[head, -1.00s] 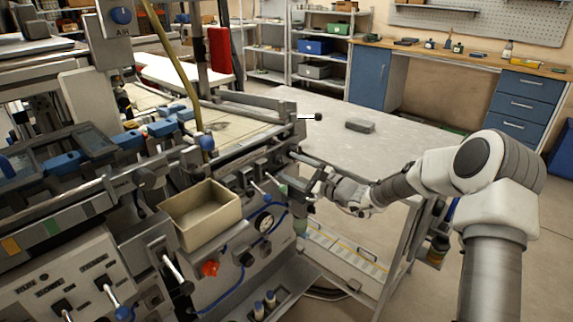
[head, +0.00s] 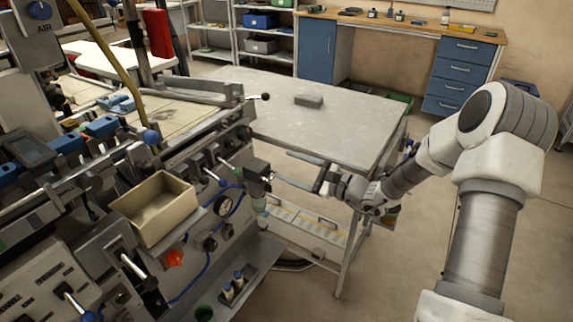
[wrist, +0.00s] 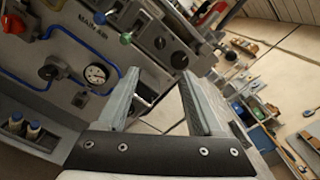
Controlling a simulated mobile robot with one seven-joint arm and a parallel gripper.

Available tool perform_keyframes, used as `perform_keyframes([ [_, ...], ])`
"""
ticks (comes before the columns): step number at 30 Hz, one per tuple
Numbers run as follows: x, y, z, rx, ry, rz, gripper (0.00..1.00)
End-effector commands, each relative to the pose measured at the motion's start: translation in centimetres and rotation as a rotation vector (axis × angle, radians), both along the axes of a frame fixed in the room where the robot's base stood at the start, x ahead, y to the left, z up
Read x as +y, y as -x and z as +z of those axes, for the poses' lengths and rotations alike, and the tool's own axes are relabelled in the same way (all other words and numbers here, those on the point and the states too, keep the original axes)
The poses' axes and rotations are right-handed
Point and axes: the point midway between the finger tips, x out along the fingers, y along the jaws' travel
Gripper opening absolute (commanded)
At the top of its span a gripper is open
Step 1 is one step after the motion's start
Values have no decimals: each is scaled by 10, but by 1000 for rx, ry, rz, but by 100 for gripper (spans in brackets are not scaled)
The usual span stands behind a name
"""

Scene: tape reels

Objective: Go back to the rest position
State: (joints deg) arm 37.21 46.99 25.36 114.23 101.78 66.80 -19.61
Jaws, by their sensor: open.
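My gripper (head: 283,168) is open and empty in the head view, its two fingers pointing left toward the machine's front panel. A gap shows between the fingertips and the dark block (head: 258,168) on the panel. In the wrist view, my gripper (wrist: 160,76) shows both grey fingers spread apart with nothing between them. My arm reaches in from the right, bent at the elbow.
The machine (head: 190,262) with knobs, levers and a gauge (head: 223,206) fills the left. A beige open bin (head: 180,200) is fixed at its front. A grey table (head: 345,135) bears a grey block (head: 309,100). Open floor (head: 405,245) lies below my arm.

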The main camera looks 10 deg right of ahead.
Motion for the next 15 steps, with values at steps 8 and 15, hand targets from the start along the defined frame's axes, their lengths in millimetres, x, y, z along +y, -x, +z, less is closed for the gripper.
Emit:
perform_keyframes([
  [8,9,8,7,-12,41,41,68],
  [15,51,65,33,-70,300,285,68],
])
